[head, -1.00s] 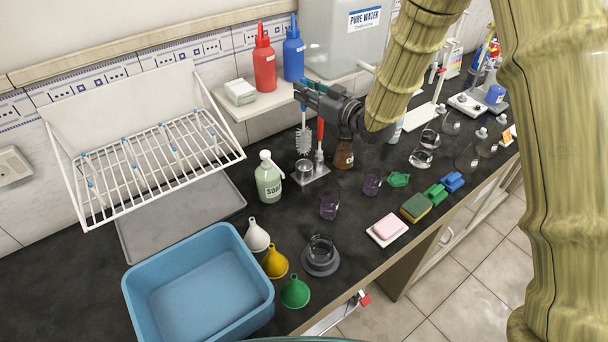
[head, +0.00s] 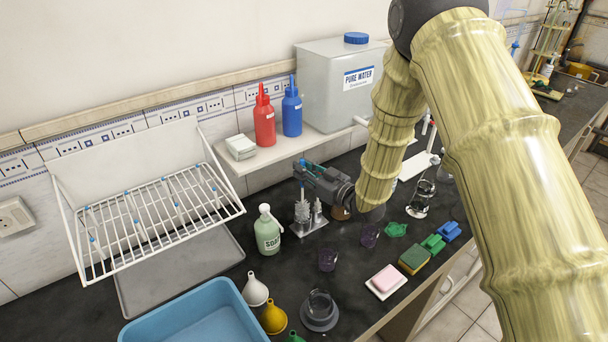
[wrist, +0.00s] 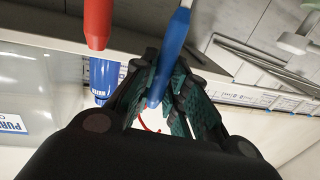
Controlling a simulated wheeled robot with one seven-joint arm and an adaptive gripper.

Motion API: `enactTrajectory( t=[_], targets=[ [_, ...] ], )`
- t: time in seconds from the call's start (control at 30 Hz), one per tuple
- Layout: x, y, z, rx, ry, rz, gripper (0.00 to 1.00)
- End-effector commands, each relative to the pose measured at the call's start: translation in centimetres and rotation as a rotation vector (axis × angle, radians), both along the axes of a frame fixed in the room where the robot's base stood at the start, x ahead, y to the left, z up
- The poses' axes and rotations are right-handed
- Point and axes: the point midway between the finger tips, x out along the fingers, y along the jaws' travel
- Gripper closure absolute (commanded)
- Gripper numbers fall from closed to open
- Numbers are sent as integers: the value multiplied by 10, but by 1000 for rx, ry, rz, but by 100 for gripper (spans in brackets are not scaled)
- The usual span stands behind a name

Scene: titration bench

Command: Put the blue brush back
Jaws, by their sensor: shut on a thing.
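My gripper (head: 303,172) is shut on the handle of the blue brush, above the brush stand. In the wrist view the blue handle (wrist: 174,55) runs between the two dark green finger pads. In the head view the brush's pale bristles (head: 302,208) hang down, upright, at the metal brush stand (head: 316,229). Their lower end overlaps the stand's cup; I cannot tell whether it touches the bottom. A second brush stands beside it in the stand; its red handle (wrist: 97,22) shows in the wrist view and is hidden behind my gripper in the head view.
A soap bottle (head: 267,232) stands just left of the stand. A shelf above holds a red bottle (head: 264,118), a blue bottle (head: 291,108) and the water tank (head: 325,85). A drying rack (head: 150,205) is at left. Purple beakers (head: 328,260) stand in front.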

Motion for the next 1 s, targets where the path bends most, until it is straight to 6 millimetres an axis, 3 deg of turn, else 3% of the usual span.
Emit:
enactTrajectory(
  t=[0.23, 0.7, 0.73, 0.83, 1.0],
  targets=[
    [0, 0, -19, 1, 1, 0, 100],
    [0, 0, -26, 0, 0, 0, 100],
    [0, 0, -25, 0, 0, 0, 83],
    [0, 0, -25, 0, 0, 0, 65],
    [0, 0, -24, 0, 0, 0, 64]
  ],
)
